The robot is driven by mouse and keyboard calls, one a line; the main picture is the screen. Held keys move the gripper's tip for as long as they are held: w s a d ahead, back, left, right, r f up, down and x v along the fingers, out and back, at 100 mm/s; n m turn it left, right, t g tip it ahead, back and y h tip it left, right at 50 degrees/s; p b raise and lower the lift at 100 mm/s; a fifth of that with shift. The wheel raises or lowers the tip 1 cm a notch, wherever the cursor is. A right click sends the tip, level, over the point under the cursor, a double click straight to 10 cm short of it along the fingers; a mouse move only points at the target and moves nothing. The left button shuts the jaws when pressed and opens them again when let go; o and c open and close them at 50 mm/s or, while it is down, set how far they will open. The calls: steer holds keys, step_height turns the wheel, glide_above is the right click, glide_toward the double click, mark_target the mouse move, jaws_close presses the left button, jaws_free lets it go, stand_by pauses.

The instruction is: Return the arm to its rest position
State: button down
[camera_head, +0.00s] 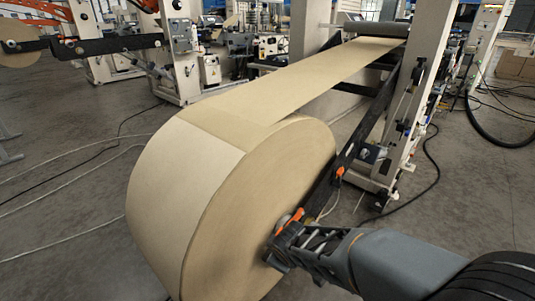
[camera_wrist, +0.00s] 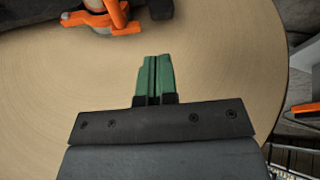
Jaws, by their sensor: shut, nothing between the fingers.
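My gripper (camera_wrist: 155,60) shows in the wrist view with two green fingers side by side, shut with nothing between them. The fingers point toward the flat tan side of the large kraft paper roll (camera_wrist: 225,60). I cannot tell how far they are from it. In the head view my arm (camera_head: 395,264) reaches in from the lower right to the side of the roll (camera_head: 165,190), near its centre. The green fingertips cannot be made out there. An orange and dark fitting (camera_wrist: 110,18) sits at the roll's centre, ahead of the fingers in the wrist view.
A paper web (camera_head: 300,80) runs from the roll's top up to rollers at the back. A dark slanted support arm (camera_head: 355,145) and a white machine upright (camera_head: 415,100) stand right of the roll.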

steer(key=s+d+r+m+p, duration=0.3)
steer(key=r+p, duration=0.7)
steer(key=r, duration=0.4)
steer(key=s+d+r+m+g+p, duration=0.1)
steer(key=s+d+r+m+p, duration=0.2)
steer(key=r+p, duration=0.8)
steer(key=s+d+r+m+g+p, duration=0.1)
steer(key=d+r+m+p, duration=0.4)
steer(key=r+p, duration=0.5)
step_height(320, 180, up, 7)
steer(key=shift+s+d+f+m+h+p, duration=0.1)
steer(key=shift+s+d+m+h+p, duration=0.25)
steer(key=shift+s, duration=0.55)
steer(key=shift+a, duration=0.15)
